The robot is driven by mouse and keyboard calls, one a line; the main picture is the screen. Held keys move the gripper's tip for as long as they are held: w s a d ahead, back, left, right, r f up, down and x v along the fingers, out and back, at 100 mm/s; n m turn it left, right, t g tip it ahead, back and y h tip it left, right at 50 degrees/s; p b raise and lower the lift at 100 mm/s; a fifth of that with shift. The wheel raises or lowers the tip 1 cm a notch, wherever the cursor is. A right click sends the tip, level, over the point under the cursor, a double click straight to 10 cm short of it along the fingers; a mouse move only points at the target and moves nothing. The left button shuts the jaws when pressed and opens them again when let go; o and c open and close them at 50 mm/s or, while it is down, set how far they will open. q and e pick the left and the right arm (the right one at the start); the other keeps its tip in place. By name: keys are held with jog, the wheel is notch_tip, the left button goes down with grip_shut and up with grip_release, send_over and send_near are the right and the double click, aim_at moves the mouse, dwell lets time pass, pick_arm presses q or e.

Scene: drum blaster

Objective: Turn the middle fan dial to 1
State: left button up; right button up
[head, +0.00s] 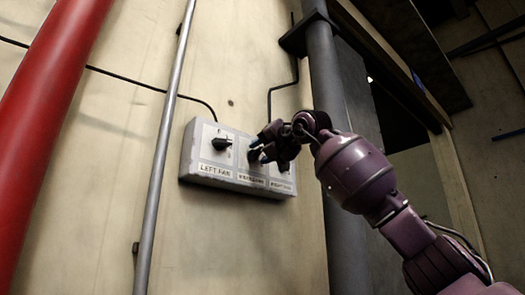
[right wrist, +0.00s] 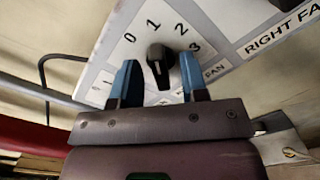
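A grey control box (head: 188,150) is fixed to the wall, with several dials on white plates. The middle fan dial (right wrist: 160,62) is a black knob with the numbers 0, 1, 2 and 3 around its upper side. A pale mark shows on its face, but I cannot tell for sure which number it points to. My right gripper (right wrist: 159,80) is open, with one blue finger on each side of the knob and a small gap at both sides. In the head view the right gripper (head: 263,150) covers most of the middle dial. My left gripper is out of view.
The left fan dial (head: 221,144) is uncovered on the same box.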

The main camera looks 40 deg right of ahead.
jog(key=shift+s, duration=0.25)
pick_arm(q)
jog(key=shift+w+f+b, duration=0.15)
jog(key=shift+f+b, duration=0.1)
jog(key=shift+b, duration=0.25)
pick_arm(e)
jog(key=s, duration=1)
jog(key=shift+s+d, duration=0.15)
jog(key=shift+d, duration=0.3)
